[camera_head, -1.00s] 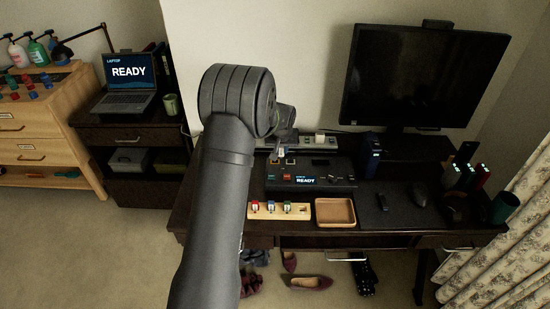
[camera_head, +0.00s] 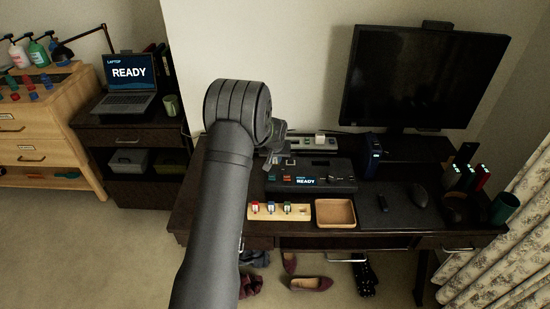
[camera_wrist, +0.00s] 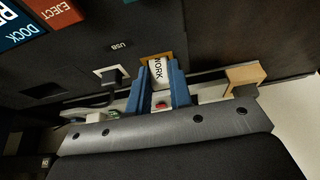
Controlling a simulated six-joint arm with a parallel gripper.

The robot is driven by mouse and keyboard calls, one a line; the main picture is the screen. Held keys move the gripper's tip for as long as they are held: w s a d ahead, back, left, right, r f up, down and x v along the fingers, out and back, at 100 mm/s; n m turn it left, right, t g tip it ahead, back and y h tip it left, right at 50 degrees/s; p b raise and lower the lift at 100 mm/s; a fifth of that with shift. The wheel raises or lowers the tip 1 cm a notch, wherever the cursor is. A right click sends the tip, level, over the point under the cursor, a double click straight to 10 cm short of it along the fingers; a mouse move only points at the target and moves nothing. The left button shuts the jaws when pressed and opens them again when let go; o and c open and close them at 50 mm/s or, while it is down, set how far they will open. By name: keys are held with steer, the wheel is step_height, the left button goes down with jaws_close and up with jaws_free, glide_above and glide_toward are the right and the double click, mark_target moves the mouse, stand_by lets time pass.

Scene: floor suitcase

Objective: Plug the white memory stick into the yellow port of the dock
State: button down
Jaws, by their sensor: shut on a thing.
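My gripper (camera_wrist: 161,82) shows two blue fingers in the wrist view, shut on the white memory stick (camera_wrist: 158,71), which reads WORK. The stick's far end meets the yellow port (camera_wrist: 154,56) of the dock. I cannot tell how deep it sits in the port. The black dock (camera_head: 312,186) stands on the desk with a READY screen. In the head view my gripper (camera_head: 272,152) is over the dock's back left part, and my arm hides the stick and much of that corner.
A white-framed port (camera_wrist: 111,76) sits left of the stick, and another orange-yellow piece (camera_wrist: 244,76) to the right. A wooden rack (camera_head: 253,214) with red, blue and green sticks and a wooden tray (camera_head: 335,224) lie in front of the dock. A power strip (camera_head: 319,142) lies behind.

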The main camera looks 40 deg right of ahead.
steer(key=shift+s+a+f, duration=0.1)
steer(key=shift+a+f, duration=0.1)
steer(key=shift+f, duration=0.4)
steer(key=c, duration=1.3)
jaws_free()
steer(key=shift+a+f, duration=0.1)
steer(key=shift+r, duration=0.25)
steer(key=d+v, duration=0.1)
steer(key=v, duration=1.1)
steer(key=shift+a+r, duration=0.15)
steer(key=shift+r, duration=0.45)
steer(key=shift+f, duration=0.1)
steer(key=x, duration=1.1)
steer(key=shift+w+f, duration=0.25)
steer(key=shift+f, duration=0.1)
